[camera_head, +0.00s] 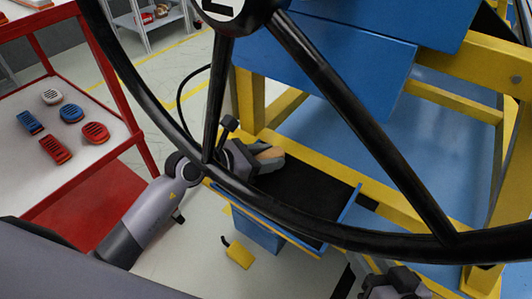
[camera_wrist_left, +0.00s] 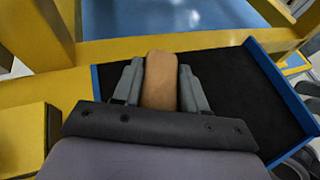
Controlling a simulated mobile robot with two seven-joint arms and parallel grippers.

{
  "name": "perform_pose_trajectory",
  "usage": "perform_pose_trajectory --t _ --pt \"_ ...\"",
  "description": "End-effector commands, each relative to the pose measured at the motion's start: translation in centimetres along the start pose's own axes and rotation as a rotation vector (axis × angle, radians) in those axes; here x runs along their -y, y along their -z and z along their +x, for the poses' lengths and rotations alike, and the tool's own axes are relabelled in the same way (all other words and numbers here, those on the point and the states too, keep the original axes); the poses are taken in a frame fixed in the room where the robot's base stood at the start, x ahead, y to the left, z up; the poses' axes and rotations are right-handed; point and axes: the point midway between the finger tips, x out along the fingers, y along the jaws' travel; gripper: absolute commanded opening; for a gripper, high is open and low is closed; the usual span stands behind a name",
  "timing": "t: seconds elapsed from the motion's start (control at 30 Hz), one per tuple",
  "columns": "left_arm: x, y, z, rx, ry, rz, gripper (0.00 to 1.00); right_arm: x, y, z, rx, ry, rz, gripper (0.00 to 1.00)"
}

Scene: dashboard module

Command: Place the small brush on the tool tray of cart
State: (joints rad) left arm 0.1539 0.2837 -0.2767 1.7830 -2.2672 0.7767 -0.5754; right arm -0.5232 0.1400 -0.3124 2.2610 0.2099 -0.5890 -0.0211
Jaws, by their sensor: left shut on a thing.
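The small brush (camera_wrist_left: 160,82) shows as a brown wooden block between the two grey fingers of my left gripper (camera_wrist_left: 160,86) in the left wrist view. In the head view my left gripper (camera_head: 268,158) is shut on the brush, a tan patch over the left end of the tool tray. The tool tray (camera_head: 315,192) has a black floor and blue rim; it also shows in the left wrist view (camera_wrist_left: 250,95). I cannot tell whether the brush touches the tray floor. Bristles are hidden. My right gripper (camera_head: 395,285) is partly in view at the bottom edge, fingers unclear.
A black steering wheel (camera_head: 340,100) crosses the head view in front of the tray. Yellow beams (camera_head: 455,65) and blue panels (camera_head: 330,65) stand behind it. A red-framed shelf (camera_head: 120,110) with several red, blue and white items is at left. The tray's right part is bare.

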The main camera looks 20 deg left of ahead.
Motion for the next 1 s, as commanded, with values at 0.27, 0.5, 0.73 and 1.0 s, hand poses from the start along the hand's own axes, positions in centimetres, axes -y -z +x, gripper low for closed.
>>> perform_pose_trajectory --t 0.27,0.5,0.73,1.0 --pt "0.0 0.0 0.0 0.001 0.0 0.0 0.12 0.0 0.4 0.0 -0.007 0.001 0.0 0.43" --pt "0.0 0.2 0.1 0.0 0.0 0.0 0.67 0.0 0.3 0.0 -0.008 0.004 -0.003 0.43" --pt "0.0 0.1 0.1 0.0 0.0 0.0 0.67 -0.1 0.4 0.0 -0.006 0.004 -0.009 0.43" --pt "0.0 -0.2 -3.0 -0.002 -0.001 0.002 0.67 -0.4 1.6 -0.6 -0.011 -0.024 -0.047 0.43"
